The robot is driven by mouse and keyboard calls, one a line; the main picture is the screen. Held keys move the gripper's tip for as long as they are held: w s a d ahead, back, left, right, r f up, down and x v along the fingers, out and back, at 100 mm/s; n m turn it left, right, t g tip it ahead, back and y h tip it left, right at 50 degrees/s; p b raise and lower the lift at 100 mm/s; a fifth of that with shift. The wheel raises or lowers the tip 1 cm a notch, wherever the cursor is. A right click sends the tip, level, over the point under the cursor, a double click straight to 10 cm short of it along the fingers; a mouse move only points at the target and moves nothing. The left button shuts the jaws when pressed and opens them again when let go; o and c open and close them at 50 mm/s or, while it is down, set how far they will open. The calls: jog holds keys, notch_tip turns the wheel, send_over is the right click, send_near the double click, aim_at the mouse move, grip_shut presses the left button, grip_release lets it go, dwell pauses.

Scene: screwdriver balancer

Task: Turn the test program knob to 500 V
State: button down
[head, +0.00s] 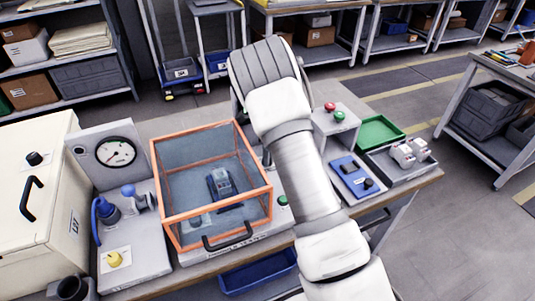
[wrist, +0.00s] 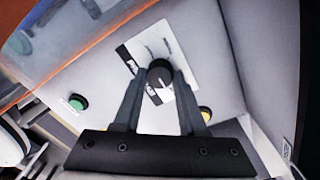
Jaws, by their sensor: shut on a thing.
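The test program knob is a black round knob (wrist: 158,67) on a white label plate (wrist: 134,55) set in a light grey panel, seen in the wrist view. My gripper (wrist: 159,80) has one dark finger on each side of the knob and is shut on it. A pale mark shows on the knob's lower right, but I cannot read which voltage it points to. The label's print is too small and partly covered. In the head view my arm hides the knob, its panel and my gripper.
In the wrist view, a green button (wrist: 77,102) is left of my fingers and a yellow one (wrist: 205,114) is close to the right finger. The orange-framed clear box (head: 160,190) stands left of my arm. A grey box (head: 336,128) with red and green buttons stands to its right.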

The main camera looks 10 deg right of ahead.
jog(key=shift+c, duration=2.3)
grip_release()
notch_tip(320, 180, up, 18)
jog(key=p, duration=0.1)
jog(key=shift+w+d+f, duration=0.15)
jog(key=shift+w+f, duration=0.1)
jog(key=shift+w, duration=0.15)
